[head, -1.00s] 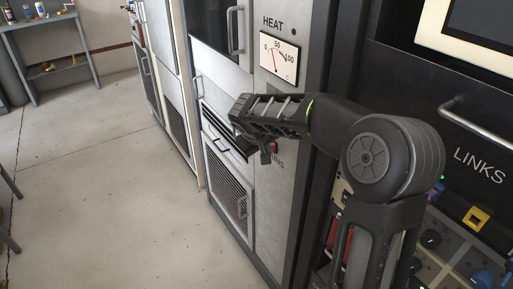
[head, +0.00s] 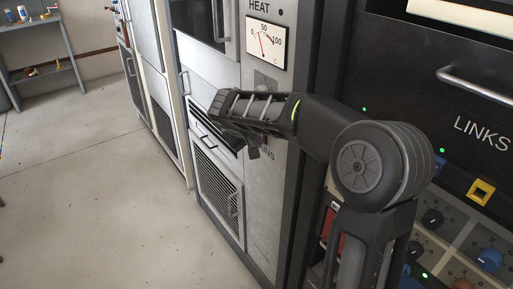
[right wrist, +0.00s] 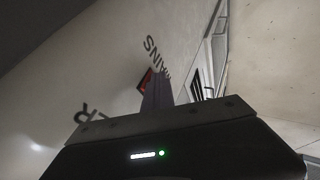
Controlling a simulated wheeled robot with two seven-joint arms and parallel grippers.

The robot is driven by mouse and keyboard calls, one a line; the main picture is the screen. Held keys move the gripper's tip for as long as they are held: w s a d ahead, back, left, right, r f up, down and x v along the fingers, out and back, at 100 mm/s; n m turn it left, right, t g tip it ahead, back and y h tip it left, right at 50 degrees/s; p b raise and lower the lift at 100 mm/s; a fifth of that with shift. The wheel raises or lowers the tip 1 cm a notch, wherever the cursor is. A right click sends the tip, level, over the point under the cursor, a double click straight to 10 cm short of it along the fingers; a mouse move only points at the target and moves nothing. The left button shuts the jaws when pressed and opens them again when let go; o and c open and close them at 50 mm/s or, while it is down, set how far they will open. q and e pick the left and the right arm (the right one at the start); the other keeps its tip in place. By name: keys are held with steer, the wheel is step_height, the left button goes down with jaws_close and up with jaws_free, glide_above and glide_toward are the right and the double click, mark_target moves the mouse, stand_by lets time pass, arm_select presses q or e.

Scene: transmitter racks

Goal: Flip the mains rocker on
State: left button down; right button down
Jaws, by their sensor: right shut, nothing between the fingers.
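The mains rocker (right wrist: 146,80) shows in the right wrist view as a small red and dark switch on a pale panel, beside the partly hidden MAINS lettering. In the head view the rocker is hidden behind my right gripper. My right gripper (head: 252,152) is shut and empty, with its fingers pointing at the panel just below the heat meter. In the right wrist view its fingertips (right wrist: 157,90) are right beside the rocker and overlap its edge; I cannot tell whether they touch it. My left gripper is in neither view.
The HEAT meter (head: 266,43) is above the gripper. A vented door (head: 217,190) is at the lower left of the panel. The LINKS rack (head: 455,90) with knobs and a bar handle is at right. Open floor (head: 85,200) lies at left.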

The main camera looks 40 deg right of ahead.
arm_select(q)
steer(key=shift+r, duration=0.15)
arm_select(e)
steer(key=shift+s+d, duration=0.1)
steer(key=shift+d, duration=0.15)
